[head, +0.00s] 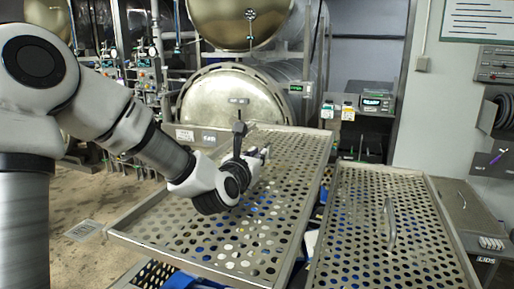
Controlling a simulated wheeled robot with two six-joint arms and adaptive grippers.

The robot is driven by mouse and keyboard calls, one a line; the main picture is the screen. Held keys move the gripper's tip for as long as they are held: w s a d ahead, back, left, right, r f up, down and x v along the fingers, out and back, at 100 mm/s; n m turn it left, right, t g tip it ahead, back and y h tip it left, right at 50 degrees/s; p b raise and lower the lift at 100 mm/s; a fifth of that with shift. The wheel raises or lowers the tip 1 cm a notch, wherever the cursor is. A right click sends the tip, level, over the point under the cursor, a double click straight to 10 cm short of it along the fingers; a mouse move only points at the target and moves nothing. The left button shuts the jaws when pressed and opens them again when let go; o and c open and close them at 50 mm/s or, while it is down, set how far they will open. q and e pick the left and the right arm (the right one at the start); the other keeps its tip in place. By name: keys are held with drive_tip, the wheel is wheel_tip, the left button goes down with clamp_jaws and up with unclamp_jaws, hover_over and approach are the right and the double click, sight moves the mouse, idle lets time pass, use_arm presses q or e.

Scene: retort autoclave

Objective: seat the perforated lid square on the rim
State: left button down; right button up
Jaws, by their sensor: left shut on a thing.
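A perforated metal lid (285,190) with a raised edge lies across the middle of the head view. My left gripper (256,158) is over its upper middle part, shut on the lid. The fingertips and the lid's handle are mostly hidden by the gripper itself. Under the lid's near edge, part of a perforated metal basket (152,276) shows, with blue items at its side. The basket's rim is mostly hidden under the lid. The lid's edge does not line up with what shows below; I cannot tell whether they touch. My right gripper is not in view.
A second perforated lid (358,240) with an upright handle (390,222) lies close on the right, on a stand marked LIDS (490,243). Behind are a round steel autoclave door (232,100) and pipework (135,75) at the left. Floor shows at the left.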

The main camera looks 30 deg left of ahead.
use_arm(q)
drive_tip(key=shift+s+a+f, duration=0.2)
drive_tip(key=shift+a+f, duration=0.25)
drive_tip(key=shift+f, duration=0.05)
drive_tip(key=shift+s+a+f, duration=0.15)
drive_tip(key=shift+a+f, duration=0.25)
drive_tip(key=shift+f, duration=0.1)
drive_tip(key=shift+w+d+f, duration=0.15)
drive_tip(key=shift+d+f, duration=0.15)
drive_tip(key=shift+f, duration=0.2)
drive_tip(key=shift+w+d+f, duration=0.15)
drive_tip(key=shift+d+f, duration=0.1)
drive_tip(key=shift+f, duration=0.5)
drive_tip(key=f+b, duration=0.5)
drive_tip(key=shift+s+a+f, duration=0.1)
drive_tip(key=shift+a+f, duration=0.1)
drive_tip(key=shift+f, duration=0.05)
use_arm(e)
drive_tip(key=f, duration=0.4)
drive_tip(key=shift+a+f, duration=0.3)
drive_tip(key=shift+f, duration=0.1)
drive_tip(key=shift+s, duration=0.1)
use_arm(q)
drive_tip(key=shift+f+b, duration=0.35)
drive_tip(key=shift+b, duration=0.15)
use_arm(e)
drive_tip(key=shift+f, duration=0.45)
